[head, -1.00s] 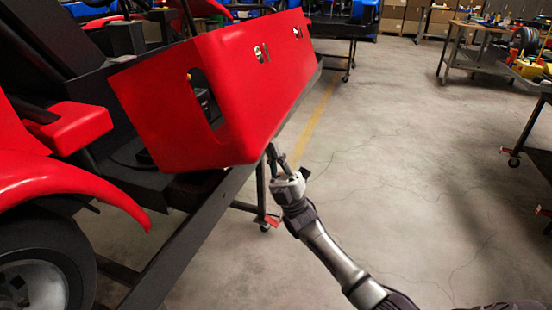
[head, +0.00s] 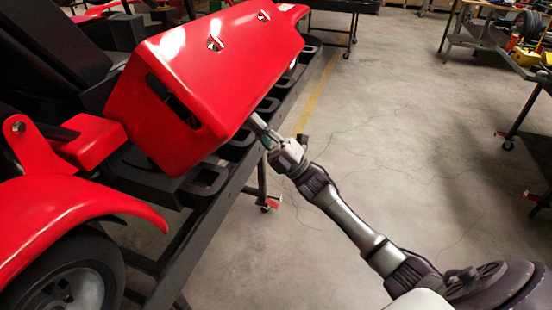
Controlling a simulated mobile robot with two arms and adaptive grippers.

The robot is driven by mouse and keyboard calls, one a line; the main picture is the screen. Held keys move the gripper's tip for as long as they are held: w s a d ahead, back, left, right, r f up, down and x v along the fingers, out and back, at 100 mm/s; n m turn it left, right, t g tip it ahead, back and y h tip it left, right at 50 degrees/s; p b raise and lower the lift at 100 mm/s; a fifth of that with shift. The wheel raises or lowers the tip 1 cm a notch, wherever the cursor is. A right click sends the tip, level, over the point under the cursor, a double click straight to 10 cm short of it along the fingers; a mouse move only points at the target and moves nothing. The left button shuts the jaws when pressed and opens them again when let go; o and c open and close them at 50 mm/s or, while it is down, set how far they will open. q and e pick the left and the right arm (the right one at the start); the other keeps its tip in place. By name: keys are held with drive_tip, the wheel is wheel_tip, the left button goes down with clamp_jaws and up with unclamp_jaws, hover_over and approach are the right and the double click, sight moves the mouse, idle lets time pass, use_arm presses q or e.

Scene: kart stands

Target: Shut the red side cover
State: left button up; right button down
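The red side cover (head: 215,85) is a long red shell on the side of the kart, with a cut-out in its near end and small metal fasteners on its outer face. It sits tilted, and its lower outer edge stands above the black stand rail. My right gripper (head: 260,128) is at this lower edge, with its fingertips touching or very close to the cover. The fingertips are partly hidden by it, so I cannot tell whether they are open or shut. My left gripper is not in view.
The black kart stand (head: 205,180) has slotted supports along its side under the cover. A red fender (head: 75,215) and a wheel (head: 70,280) are at the lower left. A workbench (head: 480,40) stands at the back right. The floor (head: 390,150) between is clear.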

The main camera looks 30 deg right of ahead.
sight(237, 98)
drive_tip(key=w+a+r+g+h+p, duration=0.1)
drive_tip(key=r+p, duration=0.1)
drive_tip(key=p, duration=0.1)
drive_tip(key=w+a+r+g+h+p, duration=0.1)
drive_tip(key=w+r+p, duration=0.1)
drive_tip(key=p, duration=0.1)
drive_tip(key=w+a+r+g+p, duration=0.1)
drive_tip(key=a+r+p, duration=0.1)
drive_tip(key=p, duration=0.1)
drive_tip(key=shift+w+r+h, duration=0.2)
drive_tip(key=shift+r+h, duration=0.2)
drive_tip(key=w+a+r+g+h+p, duration=0.1)
drive_tip(key=w+a+g+h+p, duration=0.1)
drive_tip(key=w+a+p, duration=0.4)
drive_tip(key=shift+w+r+g+h+p, duration=0.35)
drive_tip(key=shift+w+p, duration=0.2)
drive_tip(key=shift+p, duration=0.2)
drive_tip(key=shift+r, duration=0.25)
drive_tip(key=shift+d, duration=0.1)
